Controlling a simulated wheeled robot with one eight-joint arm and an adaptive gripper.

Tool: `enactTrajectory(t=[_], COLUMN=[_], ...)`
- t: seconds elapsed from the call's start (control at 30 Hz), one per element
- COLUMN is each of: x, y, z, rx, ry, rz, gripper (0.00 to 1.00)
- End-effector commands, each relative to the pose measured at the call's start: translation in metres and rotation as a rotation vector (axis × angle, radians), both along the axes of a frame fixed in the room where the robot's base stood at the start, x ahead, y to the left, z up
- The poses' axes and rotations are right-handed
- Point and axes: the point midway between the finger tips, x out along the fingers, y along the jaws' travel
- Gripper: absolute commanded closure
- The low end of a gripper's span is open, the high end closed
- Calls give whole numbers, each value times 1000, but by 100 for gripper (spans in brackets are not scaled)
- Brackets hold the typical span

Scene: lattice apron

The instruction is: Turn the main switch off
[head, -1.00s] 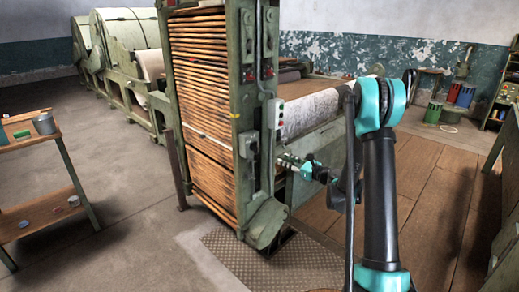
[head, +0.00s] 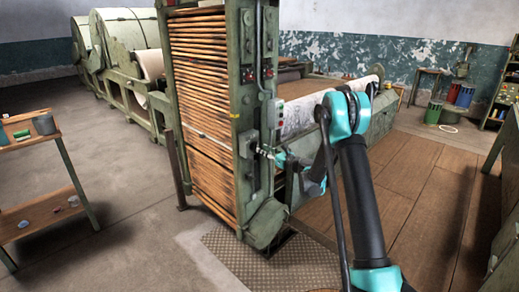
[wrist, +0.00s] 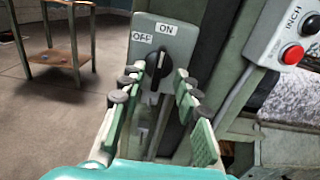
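The main switch is a grey box (wrist: 143,32) on the green machine post, marked ON at the top and OFF at the upper left. Its black knob (wrist: 158,66) stands nearly upright, pointing toward ON. My gripper (wrist: 159,80) is open, with one finger on each side of the knob's lower part. I cannot tell whether the fingers touch it. In the head view my gripper (head: 261,152) is close to the switch box (head: 248,145) on the machine's front post. The fingers partly hide the box's lower part.
A grey control box (wrist: 285,45) with a red button, marked INCH, sits to the right of the switch. The slatted machine (head: 202,100) stands left of the post. A wooden shelf (head: 40,214) is at far left. Open floor (head: 130,200) lies between them.

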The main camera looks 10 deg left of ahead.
Motion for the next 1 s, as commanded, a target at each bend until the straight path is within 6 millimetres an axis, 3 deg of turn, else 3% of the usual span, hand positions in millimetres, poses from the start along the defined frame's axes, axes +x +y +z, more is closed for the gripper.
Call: enactTrajectory(t=[0.23,0.6,0.87,1.0], x=[18,21,21,21], y=[24,28,28,28], z=[0,0,0,0], rx=[0,0,0,0], ry=[0,0,0,0], rz=[1,1,1,1], gripper=[68,68,98,100])
